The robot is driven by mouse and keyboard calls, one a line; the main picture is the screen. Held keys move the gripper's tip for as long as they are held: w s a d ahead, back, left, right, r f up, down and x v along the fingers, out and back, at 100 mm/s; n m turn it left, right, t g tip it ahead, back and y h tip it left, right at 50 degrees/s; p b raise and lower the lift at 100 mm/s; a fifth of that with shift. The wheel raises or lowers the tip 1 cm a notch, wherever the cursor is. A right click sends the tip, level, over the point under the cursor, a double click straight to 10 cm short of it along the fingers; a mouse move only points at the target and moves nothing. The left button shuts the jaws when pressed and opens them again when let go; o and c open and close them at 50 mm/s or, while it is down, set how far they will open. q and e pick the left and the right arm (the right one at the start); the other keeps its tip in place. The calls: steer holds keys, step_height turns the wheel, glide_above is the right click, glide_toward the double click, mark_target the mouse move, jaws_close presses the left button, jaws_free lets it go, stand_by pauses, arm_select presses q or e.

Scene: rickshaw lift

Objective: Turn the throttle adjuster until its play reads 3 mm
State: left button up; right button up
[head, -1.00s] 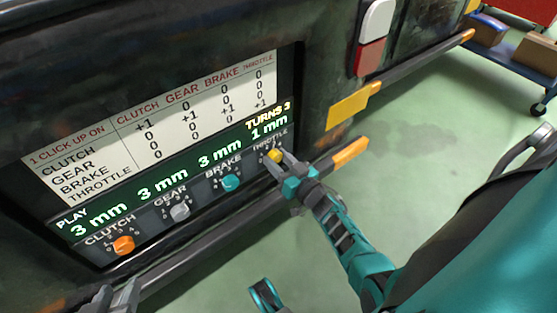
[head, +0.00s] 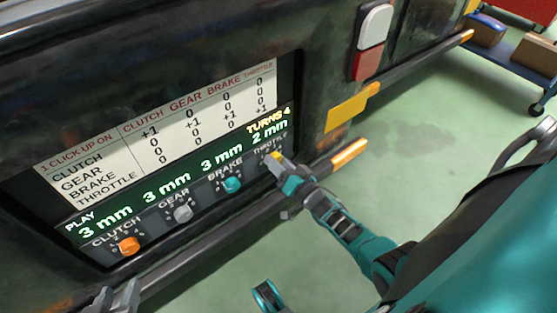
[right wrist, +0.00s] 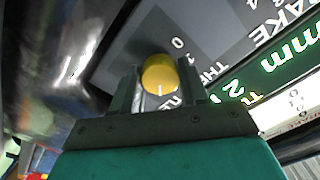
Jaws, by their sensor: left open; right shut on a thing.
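The yellow throttle adjuster (head: 276,156) is the rightmost knob on the panel. Its play reads 2 mm (head: 269,135), with "TURNS 4" above it. Clutch, gear and brake each read 3 mm. My right gripper (head: 282,164) is shut on the throttle adjuster; in the right wrist view the yellow knob (right wrist: 160,76) sits between the two fingers, its white mark toward me. My left gripper (head: 118,296) is open and empty at the bottom left, away from the knobs.
The orange clutch knob (head: 128,245), grey gear knob (head: 183,213) and teal brake knob (head: 232,184) sit in a row left of the throttle. A dark bar (head: 215,237) runs below the panel. A printed chart (head: 160,125) is above the readings.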

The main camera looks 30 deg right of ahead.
steer(key=shift+m, duration=5)
steer(key=o, duration=1.1)
steer(key=shift+c, duration=0.2)
steer(key=shift+s, duration=0.1)
